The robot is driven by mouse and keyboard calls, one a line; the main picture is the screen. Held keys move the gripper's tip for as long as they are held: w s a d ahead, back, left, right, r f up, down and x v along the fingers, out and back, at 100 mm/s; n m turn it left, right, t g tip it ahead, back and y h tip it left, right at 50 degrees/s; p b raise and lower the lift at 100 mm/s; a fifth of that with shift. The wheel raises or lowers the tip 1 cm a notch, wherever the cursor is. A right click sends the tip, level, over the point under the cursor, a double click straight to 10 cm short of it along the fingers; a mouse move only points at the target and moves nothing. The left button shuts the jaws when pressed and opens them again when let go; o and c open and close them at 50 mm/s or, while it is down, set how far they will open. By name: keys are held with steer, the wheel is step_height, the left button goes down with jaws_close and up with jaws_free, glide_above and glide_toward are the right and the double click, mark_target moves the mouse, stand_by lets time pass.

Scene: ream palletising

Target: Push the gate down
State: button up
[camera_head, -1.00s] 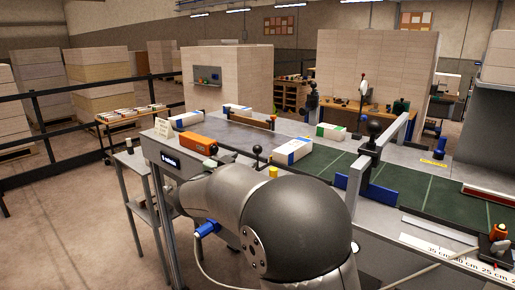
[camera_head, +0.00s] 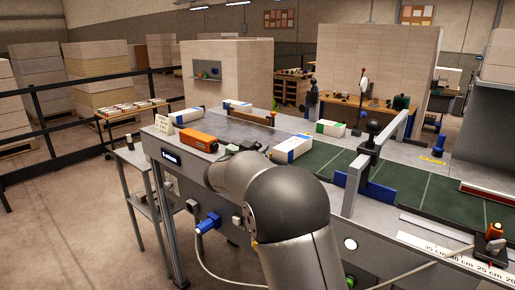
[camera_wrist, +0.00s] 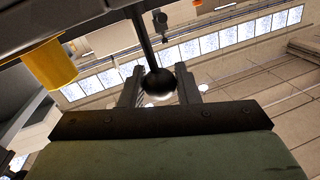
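A blue panel (camera_head: 378,191), which looks like the gate, stands across the green belt beside a metal frame, with a black ball knob (camera_head: 374,126) above it. A separate lever ends in a dark ball (camera_wrist: 158,84) on a thin rod in the wrist view; my arm hides it in the head view. My gripper (camera_wrist: 158,92) is at this lever, away from the blue panel. Its two fingers stand apart, one on each side of the ball. I cannot tell whether they touch it. My gripper is barely visible in the head view, beyond my wrist.
A yellow cylinder (camera_wrist: 50,64) is close to my gripper at the left of the wrist view. An orange box (camera_head: 199,140) and white reams (camera_head: 293,148) lie on or by the conveyor. A railing (camera_head: 60,104) runs along the left.

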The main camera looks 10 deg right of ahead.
jaws_close()
steer(key=shift+f+b, duration=0.65)
steer(key=shift+f, duration=1)
steer(key=o, duration=0.6)
jaws_free()
steer(key=b+v, duration=0.2)
steer(key=v, duration=1.5)
steer(key=shift+s+a, duration=0.2)
